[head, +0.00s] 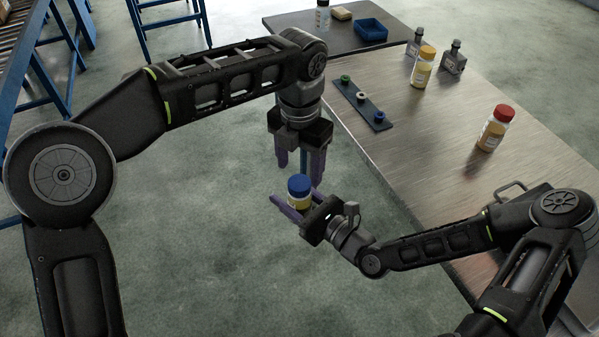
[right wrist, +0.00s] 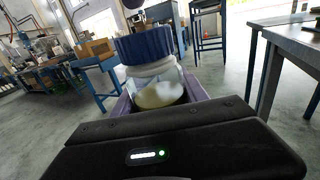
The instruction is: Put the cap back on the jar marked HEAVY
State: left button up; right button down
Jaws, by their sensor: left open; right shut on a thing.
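My right gripper (head: 290,207) is shut on a small jar (head: 299,204) with yellowish contents and holds it upright in the air, left of the table. A ribbed blue cap (head: 299,185) sits on top of the jar. In the right wrist view, the blue cap (right wrist: 146,45) is above a pale neck, and the jar (right wrist: 160,92) is between the purple fingers. I cannot tell whether the cap is tight. My left gripper (head: 300,168) is open and empty, pointing down just above the cap. I cannot read the word HEAVY on any jar.
A dark table (head: 300,32) behind holds a blue tray (head: 371,31).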

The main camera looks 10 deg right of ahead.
pick_arm(q)
jog(key=shift+r, duration=0.25)
jog(key=shift+c, duration=0.3)
